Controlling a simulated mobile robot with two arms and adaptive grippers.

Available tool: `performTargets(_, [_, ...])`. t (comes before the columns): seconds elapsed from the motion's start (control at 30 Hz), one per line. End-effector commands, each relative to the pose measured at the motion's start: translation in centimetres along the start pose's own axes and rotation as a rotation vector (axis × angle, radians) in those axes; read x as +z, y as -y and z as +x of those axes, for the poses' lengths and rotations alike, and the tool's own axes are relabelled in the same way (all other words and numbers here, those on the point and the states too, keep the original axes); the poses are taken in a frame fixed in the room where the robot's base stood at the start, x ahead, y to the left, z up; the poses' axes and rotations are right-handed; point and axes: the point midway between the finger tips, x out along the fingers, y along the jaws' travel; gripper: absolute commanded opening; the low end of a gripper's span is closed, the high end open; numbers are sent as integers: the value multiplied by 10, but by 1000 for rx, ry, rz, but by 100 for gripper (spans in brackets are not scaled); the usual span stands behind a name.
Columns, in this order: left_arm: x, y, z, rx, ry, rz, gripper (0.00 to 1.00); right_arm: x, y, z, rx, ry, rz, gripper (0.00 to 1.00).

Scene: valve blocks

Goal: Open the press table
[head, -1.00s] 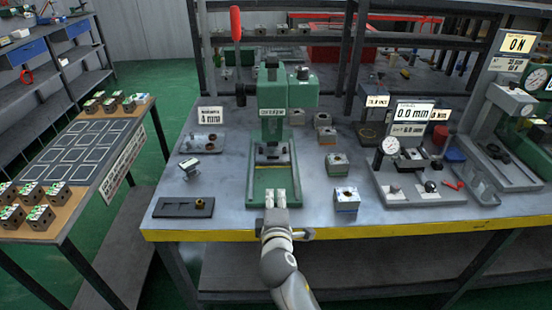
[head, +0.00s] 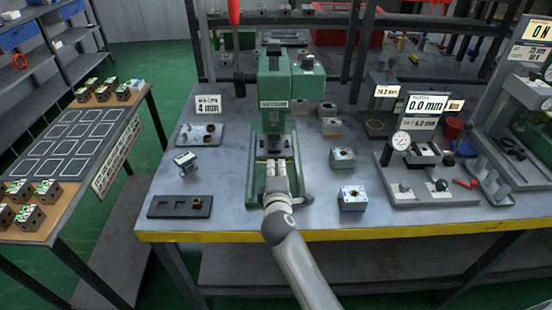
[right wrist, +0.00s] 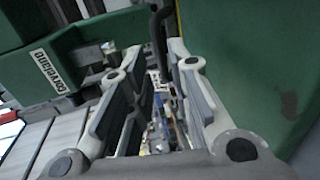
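The green press (head: 287,85) stands on the grey workbench, with a lever topped by a red grip (head: 233,10) rising at its left. Its press table (head: 272,143) is low at the front of the column, partly hidden behind my right gripper. My right gripper (head: 277,168) reaches in over the press base from the front. In the right wrist view my right gripper (right wrist: 155,95) has its fingers apart with a visible gap. Green press body (right wrist: 235,60) lies close on the right, and a dark curved bar (right wrist: 158,30) shows beyond the fingertips. Contact cannot be told. My left gripper is not in view.
Several metal blocks (head: 352,198) stand right of the press. A dial gauge stand (head: 430,188) is farther right.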

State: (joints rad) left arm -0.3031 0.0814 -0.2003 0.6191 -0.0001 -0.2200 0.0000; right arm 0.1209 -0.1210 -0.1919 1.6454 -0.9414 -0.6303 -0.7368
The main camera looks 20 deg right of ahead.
Motion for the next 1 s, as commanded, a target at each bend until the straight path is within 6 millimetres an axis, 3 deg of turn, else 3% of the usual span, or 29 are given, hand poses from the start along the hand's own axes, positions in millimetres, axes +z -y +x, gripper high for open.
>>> performTargets(0.2, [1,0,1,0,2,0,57,0,0,39,0,0,0,19])
performTargets(0.4, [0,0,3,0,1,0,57,0,0,58,0,-1,1,19])
performTargets(0.8, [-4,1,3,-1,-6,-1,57,0,0,64,0,-1,1,19])
performTargets(0.93, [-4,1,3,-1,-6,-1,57,0,0,64,0,-1,1,2])
performTargets(1.0, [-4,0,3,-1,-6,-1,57,0,0,64,0,-1,1,0])
